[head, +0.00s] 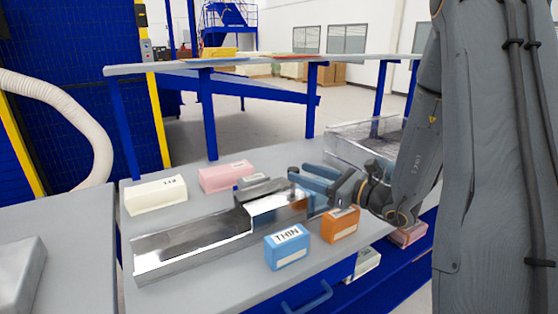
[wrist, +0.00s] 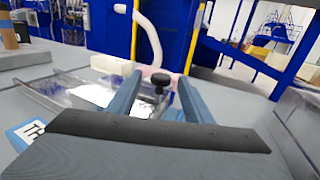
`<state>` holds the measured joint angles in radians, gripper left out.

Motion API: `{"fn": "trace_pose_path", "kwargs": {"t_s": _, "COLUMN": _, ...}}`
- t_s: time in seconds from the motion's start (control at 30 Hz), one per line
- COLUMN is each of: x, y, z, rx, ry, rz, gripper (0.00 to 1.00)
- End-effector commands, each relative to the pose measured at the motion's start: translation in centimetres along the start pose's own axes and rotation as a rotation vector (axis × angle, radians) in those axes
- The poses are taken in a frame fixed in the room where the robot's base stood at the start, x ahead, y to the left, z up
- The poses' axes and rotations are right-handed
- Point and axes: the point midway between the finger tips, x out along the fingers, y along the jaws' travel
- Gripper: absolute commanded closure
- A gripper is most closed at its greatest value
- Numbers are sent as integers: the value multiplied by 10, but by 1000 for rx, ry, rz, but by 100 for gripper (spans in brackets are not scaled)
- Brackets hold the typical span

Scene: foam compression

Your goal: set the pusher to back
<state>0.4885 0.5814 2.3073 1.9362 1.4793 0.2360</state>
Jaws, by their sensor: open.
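A shiny metal channel (head: 185,248) lies across the grey table. A raised metal block (head: 272,203), which looks like the pusher, sits at its right part. In the wrist view a black knob (wrist: 161,79) stands up between my fingers, with shiny metal behind it. My gripper (head: 298,178) is open over the right end of the channel, its blue fingers on either side of the knob in the wrist view (wrist: 158,84). I cannot tell whether the fingers touch the knob. The knob is not clear in the head view.
A blue block marked THIN (head: 287,248) and an orange block (head: 340,225) stand in front of the channel. A cream block (head: 155,196) and a pink block (head: 227,176) lie behind it. A clear bin (head: 365,140) is at the back right.

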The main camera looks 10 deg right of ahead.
Motion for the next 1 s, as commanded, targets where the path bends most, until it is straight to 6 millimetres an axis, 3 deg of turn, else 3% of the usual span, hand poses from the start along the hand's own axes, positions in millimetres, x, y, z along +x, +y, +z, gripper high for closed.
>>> {"fn": "trace_pose_path", "kwargs": {"t_s": 0.17, "x": 8, "y": 1, "z": 0, "rx": 0, "ry": 1, "rz": 3, "gripper": 53}}
{"fn": "trace_pose_path", "kwargs": {"t_s": 0.6, "x": 68, "y": 1, "z": 0, "rx": 0, "ry": 1, "rz": 3, "gripper": 53}}
{"fn": "trace_pose_path", "kwargs": {"t_s": 1.0, "x": 78, "y": 0, "z": 0, "rx": 0, "ry": 0, "rz": 0, "gripper": 53}}
